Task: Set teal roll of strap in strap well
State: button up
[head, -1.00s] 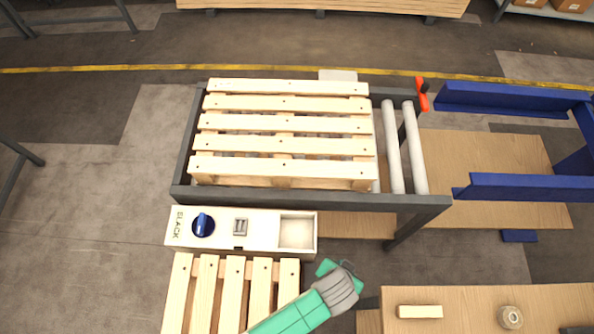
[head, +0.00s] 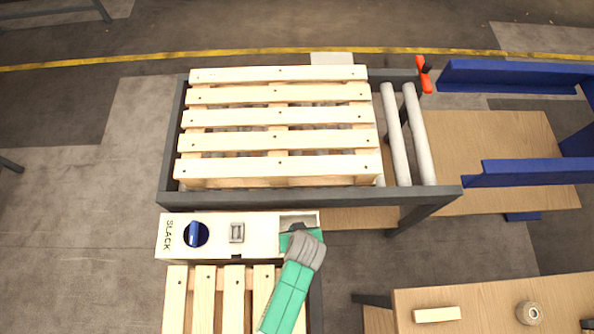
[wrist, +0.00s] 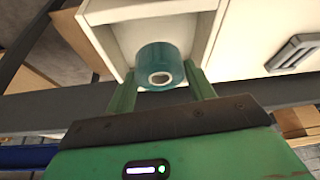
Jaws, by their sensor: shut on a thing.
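The teal roll of strap (wrist: 160,66) is held between the two green fingers of my gripper (wrist: 162,90) in the wrist view. The roll has a pale core hole and sits at the mouth of the strap well (wrist: 213,20), a pale square recess. I cannot tell whether it touches the well floor. In the head view my gripper (head: 302,238) is over the front edge of the strap well (head: 297,217), at the right end of the white SLACK panel (head: 262,230). The roll is hidden there by my gripper and arm.
The panel carries a blue knob (head: 197,234) and a grey switch (head: 237,232). A wooden pallet (head: 280,115) lies on the conveyor frame behind it. Another pallet (head: 204,290) is in front. A bench at right holds a wooden block (head: 437,314) and a tan roll (head: 529,313).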

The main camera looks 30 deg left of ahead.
jog(key=shift+f+b, duration=0.55)
jog(key=shift+f, duration=1.6)
jog(key=shift+f, duration=0.2)
jog(key=o, duration=0.8)
jog(key=shift+c, duration=0.2)
jog(key=shift+r, duration=0.4)
jog(key=p+v, duration=0.3)
jog(key=v, duration=0.8)
jog(key=shift+s+d+r+p, duration=0.15)
jog(key=shift+d+r+p, duration=0.1)
jog(key=shift+p, duration=0.1)
